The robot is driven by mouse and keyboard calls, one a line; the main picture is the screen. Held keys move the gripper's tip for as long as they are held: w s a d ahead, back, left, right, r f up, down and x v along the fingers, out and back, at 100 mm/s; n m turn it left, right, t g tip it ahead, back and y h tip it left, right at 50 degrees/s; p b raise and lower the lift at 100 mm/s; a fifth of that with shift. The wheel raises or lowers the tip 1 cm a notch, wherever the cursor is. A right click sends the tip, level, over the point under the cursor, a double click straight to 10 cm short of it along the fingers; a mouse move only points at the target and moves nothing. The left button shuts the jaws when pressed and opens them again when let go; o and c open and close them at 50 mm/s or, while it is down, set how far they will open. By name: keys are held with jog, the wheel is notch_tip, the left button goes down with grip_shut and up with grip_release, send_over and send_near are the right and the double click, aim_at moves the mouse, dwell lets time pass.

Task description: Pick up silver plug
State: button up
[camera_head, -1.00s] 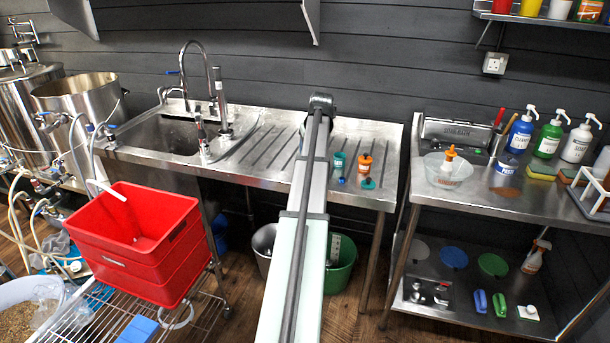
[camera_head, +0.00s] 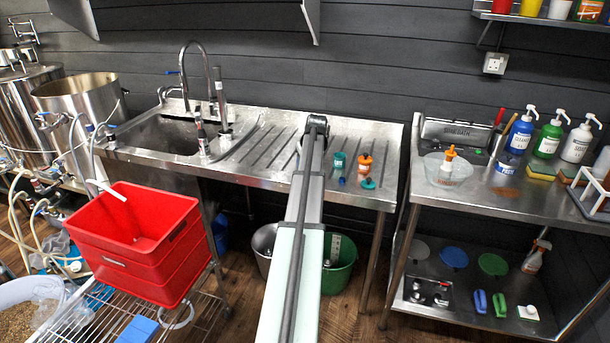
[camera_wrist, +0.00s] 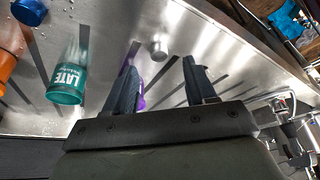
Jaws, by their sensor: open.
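The silver plug (camera_wrist: 158,50) is a small, shiny cylinder on the ridged steel drainboard in the wrist view. My gripper (camera_wrist: 160,66) is open. Its two dark fingers point toward the plug, which shows just beyond the fingertips and between their lines, not touched by either as far as I can see.
Something purple (camera_wrist: 140,92) shows partly behind the left finger. The sink (camera_head: 165,135) lies left, and a red crate (camera_head: 135,250) stands in front of it.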

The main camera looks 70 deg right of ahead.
jog(key=shift+x, duration=2.35)
jog(key=shift+d, duration=0.2)
jog(key=shift+c, duration=0.2)
grip_shut()
